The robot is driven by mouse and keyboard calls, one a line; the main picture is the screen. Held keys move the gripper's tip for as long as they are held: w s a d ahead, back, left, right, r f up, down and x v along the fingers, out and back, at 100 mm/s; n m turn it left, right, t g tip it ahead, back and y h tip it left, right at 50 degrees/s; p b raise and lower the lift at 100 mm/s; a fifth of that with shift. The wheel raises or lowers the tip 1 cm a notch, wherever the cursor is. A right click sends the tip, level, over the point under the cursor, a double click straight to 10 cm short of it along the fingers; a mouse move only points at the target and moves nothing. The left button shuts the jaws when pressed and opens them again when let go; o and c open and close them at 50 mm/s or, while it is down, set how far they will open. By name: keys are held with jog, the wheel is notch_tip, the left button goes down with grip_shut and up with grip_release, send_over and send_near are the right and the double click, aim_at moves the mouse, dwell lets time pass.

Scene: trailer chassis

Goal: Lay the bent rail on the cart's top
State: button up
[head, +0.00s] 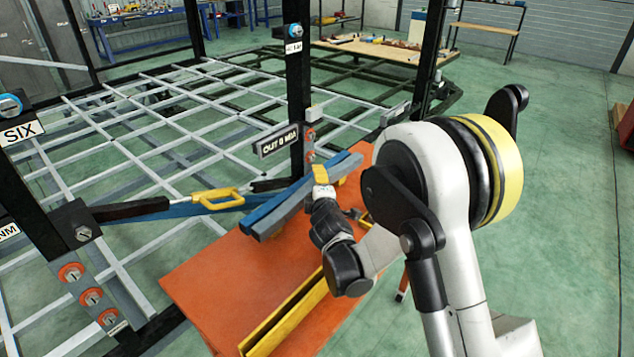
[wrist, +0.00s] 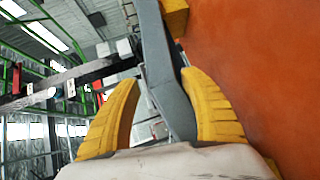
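The bent rail (head: 280,213) is a long blue-grey bar with a slight bend. In the head view it lies across the far part of the cart's orange top (head: 205,280), by the black post. A yellow block (head: 341,182) shows beside its underside; whether the rail rests on it is unclear. My gripper (head: 321,174) is at the rail's middle. In the wrist view my gripper's yellow fingers (wrist: 160,112) stand on either side of the grey rail (wrist: 165,75). The rail is close to the right finger, and a gap shows at the left finger.
A yellow channel (head: 290,318) lies along the cart's near side. A black post (head: 298,95) with a sign (head: 275,141) stands just behind the rail. The grey lattice chassis (head: 140,130) spreads behind.

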jog(key=shift+r, duration=0.1)
jog(key=shift+r, duration=0.4)
jog(key=p+v, duration=0.2)
jog(key=v, duration=1)
jog(key=s+d+r+m+g+h, duration=0.2)
jog(key=s+d+r+m, duration=0.25)
jog(key=d, duration=0.35)
jog(key=s+d+r+m+g+h, duration=0.2)
jog(key=s+d+r+m, duration=0.1)
jog(key=d+m, duration=0.35)
jog(key=s+d+m+g, duration=0.2)
jog(key=s+m, duration=0.2)
jog(key=s, duration=0.6)
jog(key=s+d+m+g+y, duration=0.1)
jog(key=s+d+m+g, duration=0.1)
jog(key=s, duration=0.8)
jog(key=shift+d+f+m+y, duration=0.3)
jog(key=shift+d+m, duration=0.35)
jog(key=shift+m, duration=0.25)
jog(key=shift+w, duration=0.1)
